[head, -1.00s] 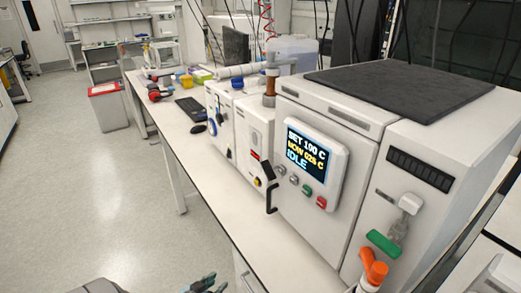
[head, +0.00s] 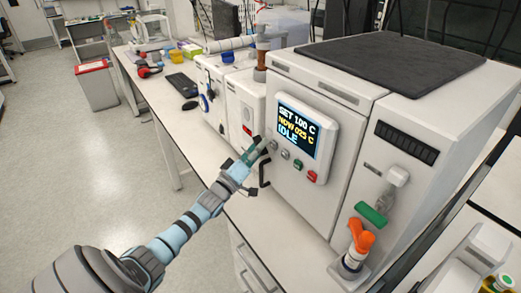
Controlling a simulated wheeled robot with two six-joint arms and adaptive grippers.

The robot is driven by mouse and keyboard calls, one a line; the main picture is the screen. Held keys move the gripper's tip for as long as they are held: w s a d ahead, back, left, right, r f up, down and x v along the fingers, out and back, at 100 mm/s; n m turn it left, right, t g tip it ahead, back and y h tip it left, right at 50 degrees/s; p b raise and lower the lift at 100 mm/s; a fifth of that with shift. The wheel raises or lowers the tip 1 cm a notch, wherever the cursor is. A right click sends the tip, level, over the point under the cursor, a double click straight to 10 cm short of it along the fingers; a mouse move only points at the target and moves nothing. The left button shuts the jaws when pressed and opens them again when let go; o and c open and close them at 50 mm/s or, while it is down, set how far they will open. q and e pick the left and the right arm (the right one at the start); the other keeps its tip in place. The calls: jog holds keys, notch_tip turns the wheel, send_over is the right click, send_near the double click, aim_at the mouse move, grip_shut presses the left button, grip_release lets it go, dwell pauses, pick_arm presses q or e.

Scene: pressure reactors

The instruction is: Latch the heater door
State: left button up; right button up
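The heater (head: 400,185) is a large white box on the bench. Its front door (head: 335,185) looks flush with the housing and carries a display (head: 296,130) reading SET 100 C, NOW 025 C, IDLE. A black bent handle (head: 264,173) sits at the door's left edge. My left gripper (head: 260,150) is just left of the door, beside the handle and the panel's lower left buttons. It looks empty. I cannot tell whether its fingers are apart or closed, or whether it touches the heater. My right gripper is not in view.
A smaller white instrument (head: 245,108) stands left of the heater. A green handle (head: 370,214) and an orange-capped fitting (head: 360,240) are at the heater's right side. A dark mat (head: 395,65) covers the top. The bench front (head: 265,225) below the door is clear.

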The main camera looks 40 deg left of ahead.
pick_arm(q)
jog(key=shift+w+r, duration=0.15)
jog(key=shift+w, duration=0.2)
